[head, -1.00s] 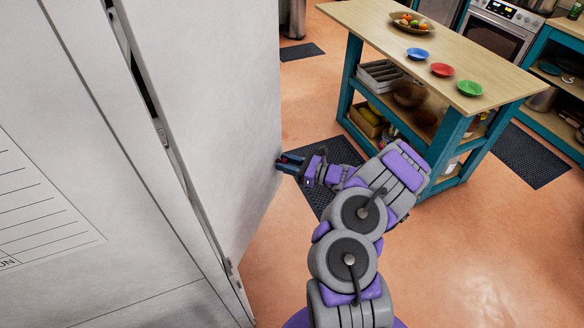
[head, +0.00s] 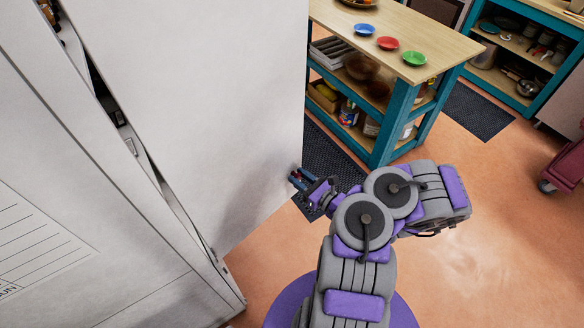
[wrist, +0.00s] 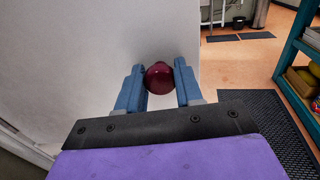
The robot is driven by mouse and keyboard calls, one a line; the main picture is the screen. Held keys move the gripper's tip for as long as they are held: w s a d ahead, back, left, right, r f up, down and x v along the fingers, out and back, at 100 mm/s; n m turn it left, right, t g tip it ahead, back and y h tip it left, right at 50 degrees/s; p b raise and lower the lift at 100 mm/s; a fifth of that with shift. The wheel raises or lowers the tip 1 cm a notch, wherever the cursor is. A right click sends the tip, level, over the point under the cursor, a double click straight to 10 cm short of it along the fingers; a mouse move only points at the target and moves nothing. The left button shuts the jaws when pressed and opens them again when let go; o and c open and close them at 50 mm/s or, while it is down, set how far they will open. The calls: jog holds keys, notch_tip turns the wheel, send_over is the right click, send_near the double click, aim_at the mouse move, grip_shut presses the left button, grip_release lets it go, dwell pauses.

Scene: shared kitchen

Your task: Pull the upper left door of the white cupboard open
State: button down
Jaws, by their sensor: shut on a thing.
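The white cupboard (head: 80,215) fills the left of the head view. Its door (head: 215,110) stands swung out from the front, with a narrow dark gap along the hinge side. The door's free edge is near the middle of the head view. My gripper (head: 298,180) is at this edge, low on the door. In the wrist view, a round dark red knob (wrist: 158,78) on the white door (wrist: 110,40) sits between the two blue fingers of my gripper (wrist: 159,88), which are shut on it. The cupboard's inside is mostly hidden behind the door.
A teal kitchen island (head: 395,115) with a wooden top stands beyond my arm, carrying blue, red and green bowls. A dark floor mat (head: 335,165) lies between the door and the island. Orange floor (head: 490,225) is clear at right. A maroon cart (head: 568,165) shows at the right edge.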

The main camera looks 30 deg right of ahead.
jog(key=shift+s+d+r+h, duration=0.15)
jog(key=shift+s+h, duration=0.15)
jog(key=shift+s, duration=0.2)
jog(key=c, duration=0.8)
grip_release()
jog(key=shift+d, duration=0.1)
jog(key=shift+o, duration=0.2)
jog(key=shift+s, duration=0.1)
jog(key=p+v, duration=0.4)
jog(key=v, duration=1.3)
jog(key=shift+f+p, duration=0.3)
jog(key=shift+f, duration=0.05)
jog(key=shift+s+d, duration=0.1)
jog(key=shift+s, duration=0.05)
